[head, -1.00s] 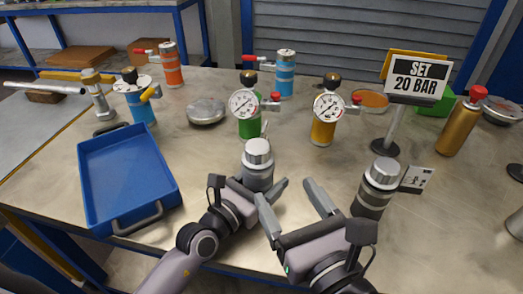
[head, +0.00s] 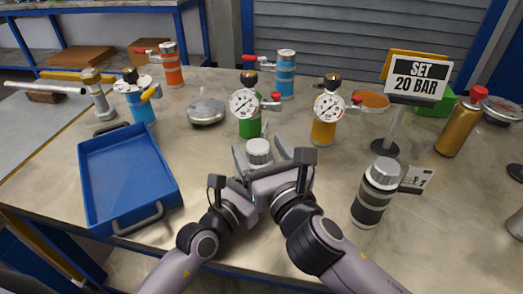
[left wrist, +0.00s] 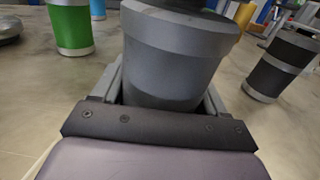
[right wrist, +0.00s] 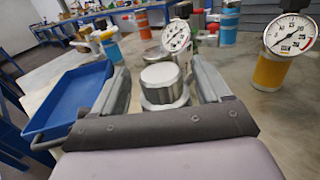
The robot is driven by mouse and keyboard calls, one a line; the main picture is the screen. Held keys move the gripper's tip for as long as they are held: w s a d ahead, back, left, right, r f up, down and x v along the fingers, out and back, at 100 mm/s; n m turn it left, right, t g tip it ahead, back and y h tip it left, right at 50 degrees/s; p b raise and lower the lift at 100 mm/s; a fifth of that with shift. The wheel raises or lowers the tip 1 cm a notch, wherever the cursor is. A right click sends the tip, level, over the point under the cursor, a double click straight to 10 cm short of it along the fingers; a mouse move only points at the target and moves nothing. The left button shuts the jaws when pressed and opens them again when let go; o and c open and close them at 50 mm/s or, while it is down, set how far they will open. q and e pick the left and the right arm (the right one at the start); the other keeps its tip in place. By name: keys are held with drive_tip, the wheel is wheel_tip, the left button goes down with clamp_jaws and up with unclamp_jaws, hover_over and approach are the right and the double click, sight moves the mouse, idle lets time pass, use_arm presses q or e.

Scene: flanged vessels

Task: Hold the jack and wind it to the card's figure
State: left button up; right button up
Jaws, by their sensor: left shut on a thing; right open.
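The grey jack with a ribbed silver cap (head: 258,151) stands at the middle front of the table. My left gripper (left wrist: 163,95) is shut on its grey body (left wrist: 168,65); in the head view my right gripper mostly hides that grip. My right gripper (head: 260,158) is open, its two fingers on either side of the cap. In the right wrist view the cap (right wrist: 160,76) sits between the fingers, with gaps visible. The card (head: 418,78) on a stand at the right reads "SET 20 BAR".
A second banded cylinder with a silver cap (head: 374,196) stands to the right, beside a small card (head: 416,180). Green (head: 250,128) and yellow (head: 323,132) vessels with gauges stand behind the jack. A blue tray (head: 165,178) lies left, a gold bottle (head: 456,132) right.

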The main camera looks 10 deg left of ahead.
drive_tip(key=c, duration=1)
drive_tip(key=shift+c, duration=0.2)
drive_tip(key=shift+n+y, duration=0.3)
drive_tip(key=n+g+y, duration=0.2)
drive_tip(key=g+y, duration=0.1)
drive_tip(key=shift+w+d+n, duration=0.15)
drive_tip(key=shift+w+n, duration=0.05)
drive_tip(key=shift+n, duration=0.1)
drive_tip(key=shift+n+g+y, duration=0.7)
drive_tip(key=shift+g, duration=0.4)
drive_tip(key=shift+f, duration=0.1)
drive_tip(key=o, duration=1)
